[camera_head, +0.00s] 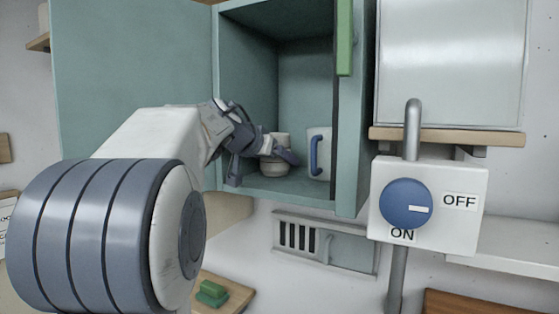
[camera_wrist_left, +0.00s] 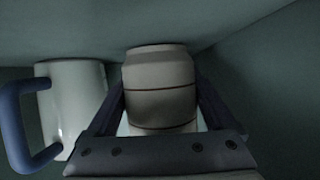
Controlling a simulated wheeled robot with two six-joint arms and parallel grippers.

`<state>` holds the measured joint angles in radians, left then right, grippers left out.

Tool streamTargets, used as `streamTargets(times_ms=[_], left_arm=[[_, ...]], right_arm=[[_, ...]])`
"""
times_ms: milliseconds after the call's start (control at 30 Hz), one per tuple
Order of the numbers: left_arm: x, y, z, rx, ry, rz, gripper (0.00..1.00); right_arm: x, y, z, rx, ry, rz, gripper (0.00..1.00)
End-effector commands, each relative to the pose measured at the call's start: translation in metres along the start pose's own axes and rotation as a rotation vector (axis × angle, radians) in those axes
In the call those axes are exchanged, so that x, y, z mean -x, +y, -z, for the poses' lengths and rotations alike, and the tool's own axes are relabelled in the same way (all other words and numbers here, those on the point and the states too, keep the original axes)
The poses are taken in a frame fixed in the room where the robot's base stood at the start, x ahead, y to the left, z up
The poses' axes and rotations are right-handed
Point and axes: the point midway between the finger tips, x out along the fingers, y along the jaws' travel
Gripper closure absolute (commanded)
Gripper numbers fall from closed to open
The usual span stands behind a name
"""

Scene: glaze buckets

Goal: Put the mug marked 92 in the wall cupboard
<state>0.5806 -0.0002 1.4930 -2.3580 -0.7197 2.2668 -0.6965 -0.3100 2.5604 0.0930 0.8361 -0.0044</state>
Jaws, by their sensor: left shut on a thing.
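My left gripper (camera_head: 262,160) reaches into the open wall cupboard (camera_head: 305,60). It is shut on a pale beige, banded cup-like vessel (camera_head: 275,170), low over or on the cupboard floor; I cannot tell if it touches. In the left wrist view the vessel (camera_wrist_left: 160,85) sits between the two fingers (camera_wrist_left: 160,118), with thin dark lines around it. No number 92 shows on it, and no handle is visible. A white mug (camera_head: 325,150) with a blue handle stands beside it in the cupboard, apart from it. This mug also shows in the left wrist view (camera_wrist_left: 78,100). My right gripper is not in view.
The cupboard door (camera_head: 130,80) stands open at the left. A green bar-like handle (camera_head: 344,35) hangs at the cupboard's right front. A switch box (camera_head: 430,225) with a blue knob is to the right, under a shelf with a metal panel (camera_head: 450,60). Green blocks (camera_head: 211,293) lie on a board below.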

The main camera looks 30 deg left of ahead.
Motion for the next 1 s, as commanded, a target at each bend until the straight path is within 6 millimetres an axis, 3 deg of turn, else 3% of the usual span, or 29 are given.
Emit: streamTargets(times_ms=[333,367,400,733,1000], left_arm=[[-0.001,0.0,-0.001,-0.001,0.003,0.002,0.9],[-0.002,0.0,-0.002,0.0,0.001,0.001,0.09],[-0.001,-0.001,-0.002,-0.001,0.002,0.001,0.0],[0.003,-0.001,0.0,-0.001,0.002,0.002,0.0],[0.053,-0.002,-0.001,-0.002,0.006,0.006,0.0]], right_arm=[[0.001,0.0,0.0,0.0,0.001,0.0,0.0],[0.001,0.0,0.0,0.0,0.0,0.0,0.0],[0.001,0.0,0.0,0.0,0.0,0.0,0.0],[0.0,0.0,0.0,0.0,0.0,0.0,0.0],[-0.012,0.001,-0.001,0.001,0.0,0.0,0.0]])
